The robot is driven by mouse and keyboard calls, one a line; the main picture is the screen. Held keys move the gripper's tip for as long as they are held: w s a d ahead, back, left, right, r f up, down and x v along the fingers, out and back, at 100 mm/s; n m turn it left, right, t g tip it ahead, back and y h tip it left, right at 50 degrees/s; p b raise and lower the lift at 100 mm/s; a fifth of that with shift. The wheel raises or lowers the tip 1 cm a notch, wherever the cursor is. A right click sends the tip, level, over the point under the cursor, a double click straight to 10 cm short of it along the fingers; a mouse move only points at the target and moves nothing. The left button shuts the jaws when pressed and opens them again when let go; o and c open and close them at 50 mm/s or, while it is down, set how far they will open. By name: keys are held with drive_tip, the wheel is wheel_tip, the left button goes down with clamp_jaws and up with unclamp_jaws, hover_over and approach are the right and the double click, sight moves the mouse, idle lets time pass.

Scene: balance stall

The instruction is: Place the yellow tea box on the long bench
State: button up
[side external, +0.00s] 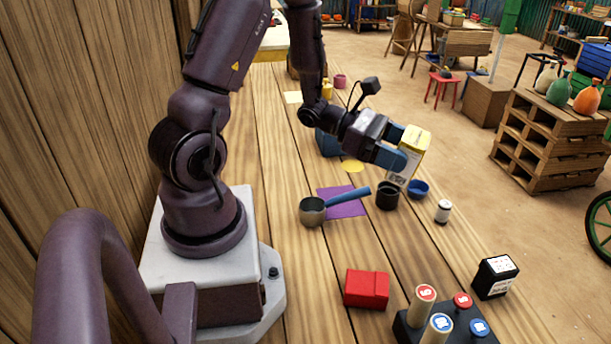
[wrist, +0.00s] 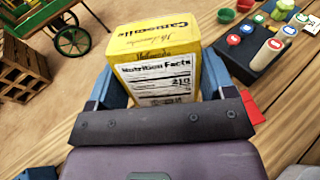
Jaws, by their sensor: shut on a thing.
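The yellow tea box (side external: 417,140) has a white nutrition label and is held up in the air, tilted. My gripper (side external: 398,158) has blue fingers shut on it. In the wrist view the yellow tea box (wrist: 154,42) sits between both blue fingers of my gripper (wrist: 160,85), its label facing the camera. The long wooden bench (side external: 290,255) runs from near my base away to the back. The box appears above the bench's right side, over a black cup and a blue bowl; its exact height is hard to tell.
A saucepan (side external: 313,212) lies across a purple mat (side external: 345,208). The black cup (side external: 387,198), blue bowl (side external: 419,190) and white bottle (side external: 443,212) stand close together. A red box (side external: 367,289), black box (side external: 495,278) and peg board (side external: 455,336) are nearer. Bare planks lie between these groups.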

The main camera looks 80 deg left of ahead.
drive_tip(key=s+a+n+t+y, duration=0.1)
drive_tip(key=a+n+y, duration=0.1)
drive_tip(key=a, duration=0.3)
drive_tip(key=s+a+n+t+y, duration=0.2)
drive_tip(key=a+n+y, duration=0.1)
drive_tip(key=a+y, duration=0.1)
drive_tip(key=s+a+n+t+y, duration=0.1)
drive_tip(key=a+n+t+y, duration=0.1)
drive_tip(key=a, duration=0.3)
drive_tip(key=shift+s+a+y, duration=0.15)
drive_tip(key=shift+a+y, duration=0.25)
drive_tip(key=shift+y, duration=0.2)
drive_tip(key=shift+d+f, duration=0.1)
drive_tip(key=shift+f, duration=2.35)
drive_tip(key=w+a+f, duration=0.2)
drive_tip(key=w+f, duration=0.1)
drive_tip(key=w+a+f, duration=0.3)
drive_tip(key=w, duration=0.1)
drive_tip(key=w+a+f, duration=0.3)
drive_tip(key=w, duration=0.1)
drive_tip(key=shift+w+a+f, duration=0.1)
drive_tip(key=shift+f, duration=0.3)
drive_tip(key=shift+w+a+f, duration=0.1)
drive_tip(key=shift+f, duration=1.55)
